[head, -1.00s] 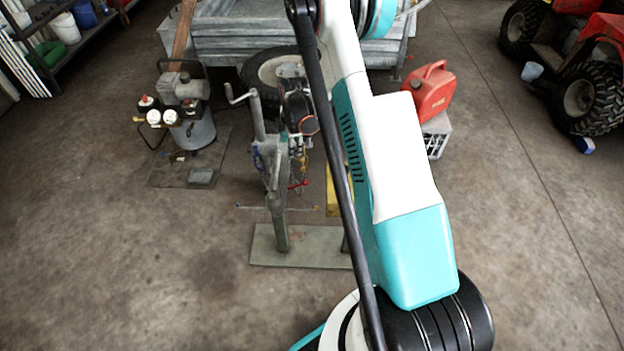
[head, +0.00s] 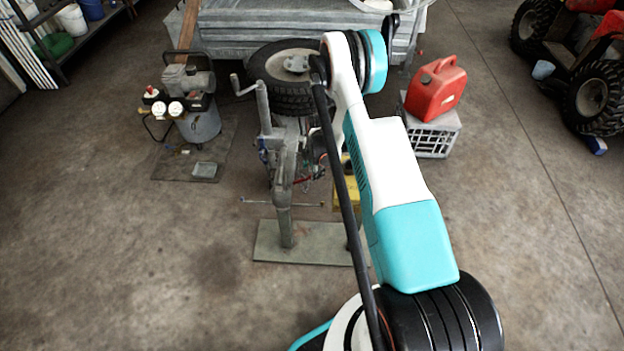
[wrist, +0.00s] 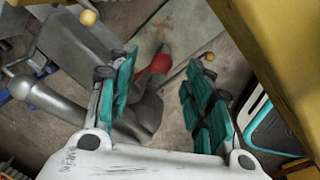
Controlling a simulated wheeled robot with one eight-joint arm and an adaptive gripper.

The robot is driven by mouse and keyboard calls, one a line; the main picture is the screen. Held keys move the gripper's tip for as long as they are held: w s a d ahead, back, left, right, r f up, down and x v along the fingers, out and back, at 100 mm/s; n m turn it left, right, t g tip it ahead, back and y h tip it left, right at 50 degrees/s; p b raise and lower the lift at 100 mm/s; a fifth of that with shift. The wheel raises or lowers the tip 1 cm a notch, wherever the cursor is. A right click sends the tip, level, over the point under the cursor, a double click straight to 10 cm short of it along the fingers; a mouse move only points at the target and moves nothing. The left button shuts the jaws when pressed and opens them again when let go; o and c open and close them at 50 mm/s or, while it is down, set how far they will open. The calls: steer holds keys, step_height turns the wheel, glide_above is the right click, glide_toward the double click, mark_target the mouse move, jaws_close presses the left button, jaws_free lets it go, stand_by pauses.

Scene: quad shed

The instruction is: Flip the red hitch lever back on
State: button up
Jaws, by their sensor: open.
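The red hitch lever (wrist: 157,64) shows in the wrist view as a rounded red end beside grey metal. It lies beyond my gripper (wrist: 163,73), between the lines of its two teal-padded fingers and nearer the left one. My gripper is open, and the fingers are apart with nothing clamped between them. Whether a finger touches the lever I cannot tell. The grey metal hitch (wrist: 75,45) fills the left of the wrist view, partly behind the left finger.
A yellow object (wrist: 275,45) is close on the right in the wrist view. In the head view a spare wheel (head: 283,97) lies behind the stand, a red fuel can (head: 437,90) sits on a crate (head: 432,140) to the right, and a compressor (head: 197,122) stands left.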

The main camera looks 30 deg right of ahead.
mark_target(304, 180)
steer(key=f, duration=0.1)
steer(key=f+b, duration=0.1)
steer(key=f, duration=0.3)
steer(key=shift+w+f+b, duration=0.2)
steer(key=shift+w+b, duration=0.1)
steer(key=shift+w, duration=0.05)
steer(key=shift+c, duration=0.6)
jaws_close()
